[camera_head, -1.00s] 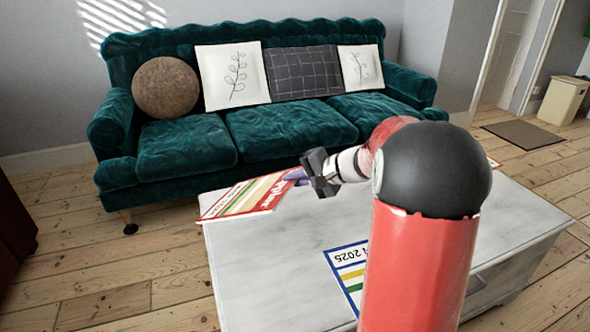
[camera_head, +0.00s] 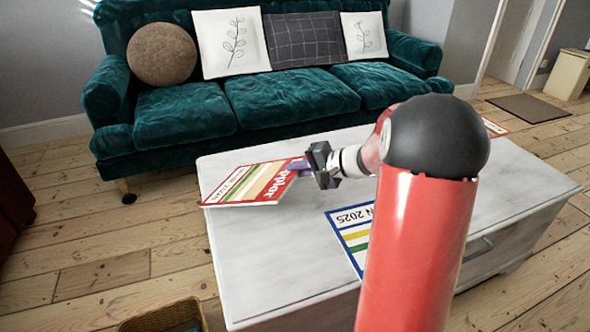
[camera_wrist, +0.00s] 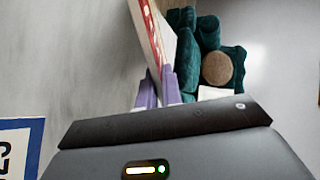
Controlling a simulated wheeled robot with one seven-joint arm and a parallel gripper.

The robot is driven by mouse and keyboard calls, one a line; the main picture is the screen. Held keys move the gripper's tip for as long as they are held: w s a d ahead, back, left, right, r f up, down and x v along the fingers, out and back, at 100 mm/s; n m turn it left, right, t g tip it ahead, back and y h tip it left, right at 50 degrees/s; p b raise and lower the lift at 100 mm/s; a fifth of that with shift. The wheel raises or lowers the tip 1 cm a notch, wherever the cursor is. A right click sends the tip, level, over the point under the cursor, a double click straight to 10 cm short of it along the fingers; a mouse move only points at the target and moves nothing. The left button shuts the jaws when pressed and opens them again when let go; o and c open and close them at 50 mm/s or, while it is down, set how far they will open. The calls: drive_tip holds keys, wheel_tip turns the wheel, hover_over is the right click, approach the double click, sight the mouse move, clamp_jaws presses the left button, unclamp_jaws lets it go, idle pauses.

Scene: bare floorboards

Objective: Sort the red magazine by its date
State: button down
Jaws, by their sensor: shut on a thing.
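The red magazine (camera_head: 252,184) has a red cover with cream, yellow and green parts. It lies over the left far part of the white table and looks slightly tilted, its left end past the table's edge. My gripper (camera_head: 298,166) is shut on its right end. In the wrist view, the purple fingers (camera_wrist: 159,88) pinch the edge of the magazine (camera_wrist: 155,35). A blue-bordered sheet (camera_head: 354,232) marked 2025 lies on the table, partly hidden by my arm; its border also shows in the wrist view (camera_wrist: 32,130). The magazine's date is too small to read.
The white table (camera_head: 290,265) has clear room at its front left. A red-edged sheet (camera_head: 493,127) lies at its far right, mostly hidden. A wicker basket (camera_head: 165,318) stands on the floor at the front. A green sofa (camera_head: 290,95) is behind.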

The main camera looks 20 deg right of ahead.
drive_tip(key=shift+s+d+f+t+y+b, duration=0.3)
drive_tip(key=shift+f+b, duration=0.3)
drive_tip(key=shift+f, duration=0.4)
drive_tip(key=shift+s+d+f+t+y+b, duration=0.25)
drive_tip(key=shift+f+t+y+b, duration=0.3)
drive_tip(key=shift+f, duration=0.5)
drive_tip(key=shift+s+d+f+t+y+b, duration=0.25)
drive_tip(key=shift+f+b, duration=0.4)
drive_tip(key=shift+f, duration=0.35)
drive_tip(key=c, duration=1.5)
unclamp_jaws()
